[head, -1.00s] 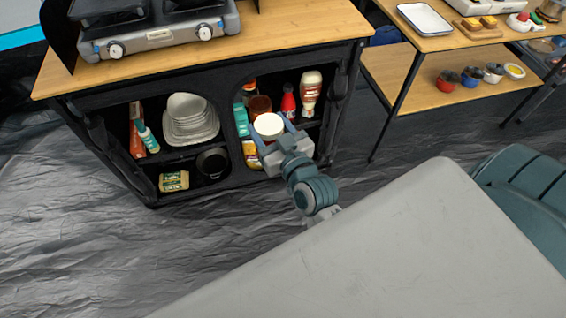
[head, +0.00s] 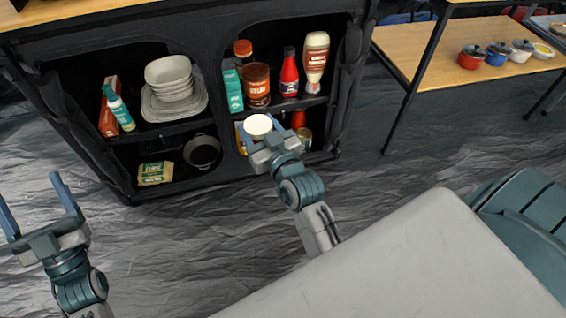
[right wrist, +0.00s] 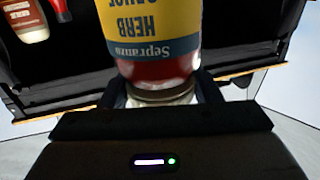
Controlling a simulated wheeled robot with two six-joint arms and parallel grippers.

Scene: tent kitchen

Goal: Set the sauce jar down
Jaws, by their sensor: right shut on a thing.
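The sauce jar shows its white lid (head: 258,125) in the head view, in front of the lower right compartment of the black cabinet. In the right wrist view the jar (right wrist: 152,35) has a yellow and blue label reading "HERB" and "Sepranzo" over red contents, with its lid end toward my gripper. My right gripper (head: 259,128) is shut on the jar at its lid end, one finger on each side. Whether the jar's base touches the lower shelf is hidden. My left gripper (head: 33,200) is open and empty over the floor at the left.
The upper right shelf holds a brown jar (head: 256,84), a red bottle (head: 289,74), a sauce bottle (head: 315,58) and a teal box (head: 233,90). Another small jar (head: 304,138) stands low, right of my gripper. Bowls (head: 170,75) and a pan (head: 202,151) sit left of the divider.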

